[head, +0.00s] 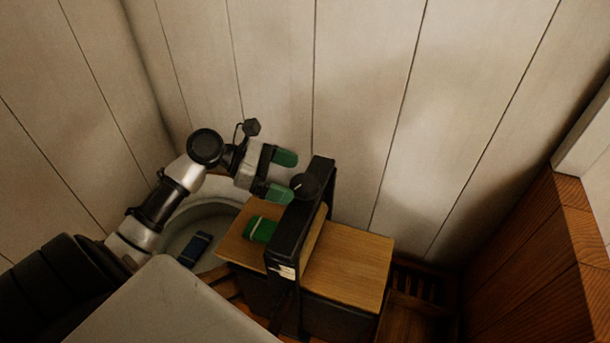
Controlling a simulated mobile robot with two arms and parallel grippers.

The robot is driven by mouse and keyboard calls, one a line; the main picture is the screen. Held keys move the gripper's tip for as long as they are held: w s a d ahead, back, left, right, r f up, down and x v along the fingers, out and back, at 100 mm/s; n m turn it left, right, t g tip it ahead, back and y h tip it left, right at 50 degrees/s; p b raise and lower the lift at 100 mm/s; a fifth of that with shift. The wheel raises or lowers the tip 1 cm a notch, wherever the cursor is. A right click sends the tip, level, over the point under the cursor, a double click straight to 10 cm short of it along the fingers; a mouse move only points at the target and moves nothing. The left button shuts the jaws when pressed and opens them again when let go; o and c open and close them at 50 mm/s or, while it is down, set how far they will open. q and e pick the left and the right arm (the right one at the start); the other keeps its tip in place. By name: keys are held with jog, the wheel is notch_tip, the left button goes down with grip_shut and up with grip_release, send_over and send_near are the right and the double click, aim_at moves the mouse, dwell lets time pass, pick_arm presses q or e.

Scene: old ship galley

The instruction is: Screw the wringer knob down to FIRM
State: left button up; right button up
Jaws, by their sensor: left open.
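The wringer (291,233) is a tall black frame standing across a wooden-topped stand (350,268). Its round black knob (304,185) sits on top of the frame. A small pale label (287,271) shows on the frame's near side, too small to read. My left gripper (281,174) comes in from the left, with green-tipped fingers spread apart and nothing between them. It is just left of the knob; the near fingertip looks close to it, and I cannot tell whether they touch. My right gripper is not in view.
A green block-like item (260,229) lies on the wooden top, left of the frame. A round pale tub (178,231) with a dark blue item (195,248) inside stands left of the stand. Plank walls close off the back. Brown wooden panelling (545,270) stands at right.

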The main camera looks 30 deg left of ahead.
aim_at(304, 182)
pick_arm(q)
jog(key=x, duration=0.3)
jog(key=p+x, duration=0.1)
jog(key=shift+w+d+r, duration=0.1)
jog(key=shift+d+r, duration=0.1)
jog(key=shift+d, duration=0.15)
jog(key=shift+f, duration=0.1)
jog(key=shift+a+f, duration=0.1)
jog(key=shift+c, duration=1.8)
jog(key=c, duration=0.6)
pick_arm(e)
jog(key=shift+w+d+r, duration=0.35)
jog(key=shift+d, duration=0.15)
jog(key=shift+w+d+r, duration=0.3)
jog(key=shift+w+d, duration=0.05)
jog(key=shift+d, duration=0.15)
pick_arm(q)
jog(key=shift+g, duration=0.3)
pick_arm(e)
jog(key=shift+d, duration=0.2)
pick_arm(q)
jog(key=shift+m, duration=0.4)
